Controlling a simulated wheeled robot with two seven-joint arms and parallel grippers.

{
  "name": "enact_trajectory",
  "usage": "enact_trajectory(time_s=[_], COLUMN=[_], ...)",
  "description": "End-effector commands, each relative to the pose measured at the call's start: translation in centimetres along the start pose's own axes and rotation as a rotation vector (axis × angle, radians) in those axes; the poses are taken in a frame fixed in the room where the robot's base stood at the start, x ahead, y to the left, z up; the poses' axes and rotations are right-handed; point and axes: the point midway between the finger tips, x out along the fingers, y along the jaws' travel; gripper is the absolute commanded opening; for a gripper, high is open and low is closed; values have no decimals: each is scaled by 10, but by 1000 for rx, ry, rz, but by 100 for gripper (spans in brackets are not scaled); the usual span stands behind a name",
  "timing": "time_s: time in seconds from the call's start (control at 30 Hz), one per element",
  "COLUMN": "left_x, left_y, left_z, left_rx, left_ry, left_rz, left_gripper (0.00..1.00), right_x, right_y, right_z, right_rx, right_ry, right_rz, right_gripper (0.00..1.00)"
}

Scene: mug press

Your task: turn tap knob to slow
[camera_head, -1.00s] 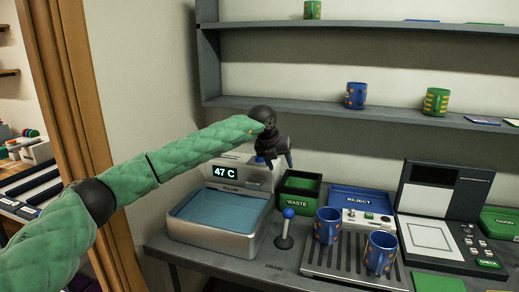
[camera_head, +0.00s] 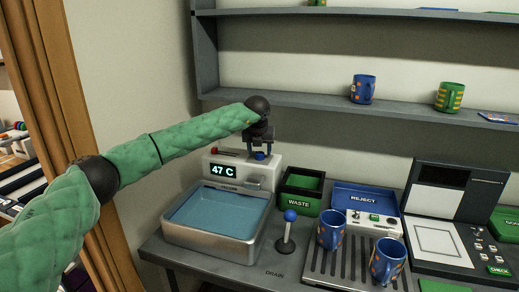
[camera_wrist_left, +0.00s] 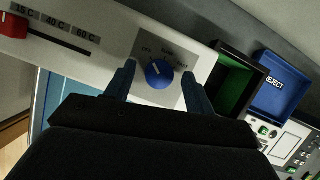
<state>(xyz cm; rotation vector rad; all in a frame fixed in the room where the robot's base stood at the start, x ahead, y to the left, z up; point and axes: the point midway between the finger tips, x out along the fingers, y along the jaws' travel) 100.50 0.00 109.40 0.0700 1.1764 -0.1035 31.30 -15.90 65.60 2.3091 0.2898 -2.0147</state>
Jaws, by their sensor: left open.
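The blue tap knob (camera_wrist_left: 159,74) sits on a grey dial plate on top of the white tap unit (camera_head: 222,173), whose display reads 47 C. In the left wrist view its white pointer line tilts up and to the left; the small dial words are hard to read. In the head view the knob (camera_head: 260,155) shows just below my left gripper (camera_head: 262,150). In the left wrist view my left gripper (camera_wrist_left: 158,82) is open, with one finger on each side of the knob and visible gaps between. My right gripper is in neither view.
A red temperature slider (camera_wrist_left: 14,26) is at the wrist view's left. A water basin (camera_head: 168,236) stands in front of the tap unit. A WASTE bin (camera_head: 300,205), REJECT tray (camera_head: 365,197), blue-topped lever (camera_head: 289,217) and two blue mugs (camera_head: 331,230) stand to the right.

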Motion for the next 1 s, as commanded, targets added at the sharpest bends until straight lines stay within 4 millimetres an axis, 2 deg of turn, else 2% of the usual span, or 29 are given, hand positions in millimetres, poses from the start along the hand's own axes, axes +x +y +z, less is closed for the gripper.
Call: enact_trajectory(time_s=[0.13, 0.4, 0.43, 0.6, 0.67, 1.0], left_x=[6, 7, 7, 7, 7, 8], left_y=[0, 0, 0, 0, 0, 0], left_z=[0, 0, 0, 0, 0, -1], left_rx=[0, 0, 0, 0, 0, 23], left_ry=[0, 0, 0, 0, 0, 0], left_rz=[-1, -1, -1, -1, -1, -10], left_gripper=[54, 54, 52, 19, 9, 9], right_x=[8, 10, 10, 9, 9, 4], right_y=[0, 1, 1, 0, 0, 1], right_z=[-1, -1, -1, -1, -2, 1], right_rx=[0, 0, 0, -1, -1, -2], right_ry=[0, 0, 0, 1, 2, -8], right_rz=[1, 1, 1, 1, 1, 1], right_gripper=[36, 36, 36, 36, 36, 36])
